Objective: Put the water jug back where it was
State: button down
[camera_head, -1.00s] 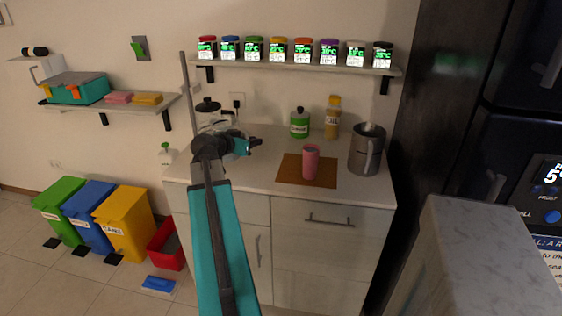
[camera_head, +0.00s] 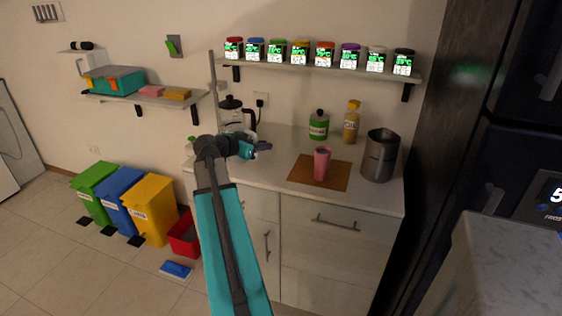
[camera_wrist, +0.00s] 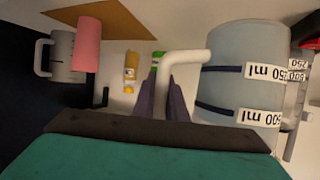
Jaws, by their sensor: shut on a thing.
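In the wrist view, a large grey-blue jug (camera_wrist: 242,70) with a pale handle (camera_wrist: 183,58) and dark bands marked in ml fills the right side. My gripper (camera_wrist: 165,97) is shut on the handle, whose lower end runs between the two dark fingers. In the head view, my gripper (camera_head: 262,147) is over the left part of the counter (camera_head: 215,170). There the held jug cannot be told apart clearly behind my arm. A clear pot with a black lid (camera_head: 231,103) shows just behind the gripper. Whether the jug touches the counter cannot be told.
A pink cup (camera_head: 322,163) stands on a brown mat (camera_head: 335,180). A grey metal pitcher (camera_head: 379,156) is at the right. A green bottle (camera_head: 319,126) and an oil bottle (camera_head: 351,124) stand near the wall, under a shelf (camera_head: 300,66) of spice jars. The counter's front middle is clear.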

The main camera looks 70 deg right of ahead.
jog(key=shift+s+d, duration=0.1)
jog(key=shift+s, duration=0.05)
jog(key=s+d+f+p, duration=0.1)
jog(key=s+d+p, duration=0.3)
jog(key=s+d, duration=0.6)
jog(key=shift+x, duration=1)
jog(key=shift+w, duration=0.1)
jog(key=shift+d+f+p, duration=0.1)
jog(key=shift+f+p, duration=0.5)
jog(key=shift+f, duration=1.1)
jog(key=c, duration=1.8)
grip_release()
